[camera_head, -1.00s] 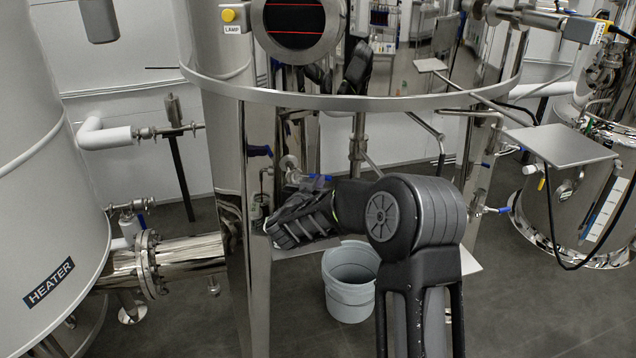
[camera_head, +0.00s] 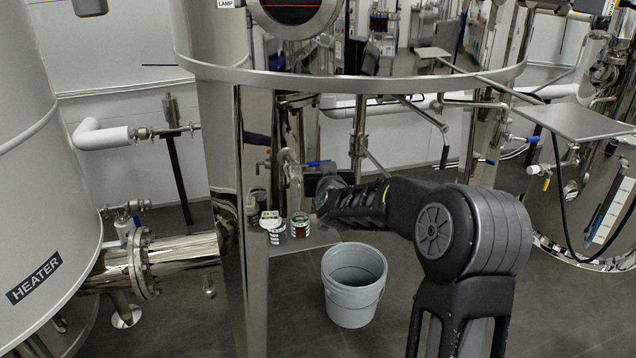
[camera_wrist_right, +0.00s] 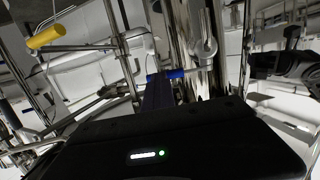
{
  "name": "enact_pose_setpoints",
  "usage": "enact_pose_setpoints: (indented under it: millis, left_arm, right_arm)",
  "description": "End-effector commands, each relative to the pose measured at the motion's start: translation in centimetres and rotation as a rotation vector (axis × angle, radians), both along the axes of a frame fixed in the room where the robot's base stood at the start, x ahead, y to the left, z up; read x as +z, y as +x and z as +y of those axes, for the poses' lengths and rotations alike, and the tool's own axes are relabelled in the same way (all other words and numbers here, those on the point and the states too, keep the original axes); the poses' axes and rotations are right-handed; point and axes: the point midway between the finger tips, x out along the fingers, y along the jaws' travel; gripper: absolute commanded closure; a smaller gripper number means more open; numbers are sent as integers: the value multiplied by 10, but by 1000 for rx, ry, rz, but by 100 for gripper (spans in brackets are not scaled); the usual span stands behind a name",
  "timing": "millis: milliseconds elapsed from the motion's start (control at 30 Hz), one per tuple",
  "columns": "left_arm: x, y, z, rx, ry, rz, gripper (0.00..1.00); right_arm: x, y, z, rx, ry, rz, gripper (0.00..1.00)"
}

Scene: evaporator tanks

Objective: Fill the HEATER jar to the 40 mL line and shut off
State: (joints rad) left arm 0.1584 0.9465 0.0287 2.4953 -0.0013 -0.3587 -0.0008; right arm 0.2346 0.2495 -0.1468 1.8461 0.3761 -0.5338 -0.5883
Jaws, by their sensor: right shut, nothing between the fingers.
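Two small jars stand on a low shelf (camera_head: 285,248) beside the steel column. The left jar (camera_head: 275,233) has white scale marks and a pale tag at its top; the right jar (camera_head: 300,227) looks dark brown inside. I cannot read which is the HEATER jar or its level. A steel tap (camera_head: 292,168) with a blue lever (camera_head: 319,163) is above them; a blue lever also shows in the right wrist view (camera_wrist_right: 172,75). My right gripper (camera_head: 326,184) is shut and empty, just right of the tap and below the lever; contact is unclear. My left gripper is out of view.
The tank labelled HEATER (camera_head: 35,277) stands at the left, with a flanged pipe (camera_head: 145,265) to the column. A grey bucket (camera_head: 354,285) is on the floor below the shelf. A steel ring (camera_head: 350,88) crosses above my arm. A flat plate (camera_head: 575,122) juts out at right.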

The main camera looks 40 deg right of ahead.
Motion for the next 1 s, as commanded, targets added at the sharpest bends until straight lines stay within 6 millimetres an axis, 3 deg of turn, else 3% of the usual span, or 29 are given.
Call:
enact_pose_setpoints:
  millis: [1000]
  left_arm:
    - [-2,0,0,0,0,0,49]
  right_arm:
    - [5,6,-11,-3,-2,-5,100]
